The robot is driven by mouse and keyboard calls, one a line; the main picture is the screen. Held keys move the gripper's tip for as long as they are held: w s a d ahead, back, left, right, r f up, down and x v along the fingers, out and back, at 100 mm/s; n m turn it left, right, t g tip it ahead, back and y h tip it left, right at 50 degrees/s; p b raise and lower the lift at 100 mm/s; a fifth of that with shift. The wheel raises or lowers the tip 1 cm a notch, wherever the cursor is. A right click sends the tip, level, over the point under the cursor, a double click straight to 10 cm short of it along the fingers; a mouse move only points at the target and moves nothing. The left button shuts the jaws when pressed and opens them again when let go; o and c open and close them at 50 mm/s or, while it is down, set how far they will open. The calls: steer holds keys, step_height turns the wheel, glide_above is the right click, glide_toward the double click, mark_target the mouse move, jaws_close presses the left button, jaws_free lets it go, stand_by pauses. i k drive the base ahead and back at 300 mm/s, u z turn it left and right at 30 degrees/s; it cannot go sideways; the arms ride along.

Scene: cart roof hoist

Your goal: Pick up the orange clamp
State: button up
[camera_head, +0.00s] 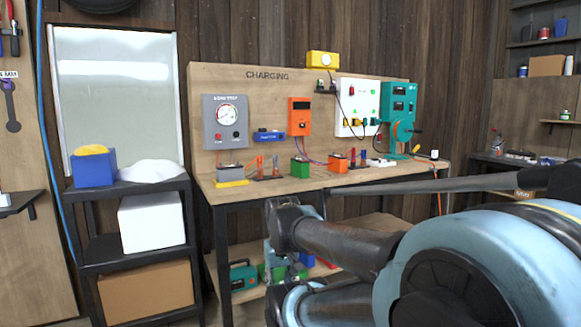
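Two small upright orange-red clamp-like pieces stand close together on the charging bench, a left one (260,167) and a right one (276,166). They are between a grey battery and a green battery. They are too small for me to tell which is the orange clamp. My arm fills the lower right and crosses in front of the bench. I cannot make out my gripper's fingers. No part of my arm touches the two pieces in this view.
The charging bench (240,192) also holds a grey battery (230,171), a green battery (300,168) and an orange battery (338,163). An orange charger (300,117) hangs on the backboard. A black shelf cart (120,188) stands left. My arm hides part of the lower shelf.

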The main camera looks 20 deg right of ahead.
mark_target(260, 172)
steer(key=u, duration=0.1)
steer(key=i, duration=1.25)
steer(key=u, duration=0.7)
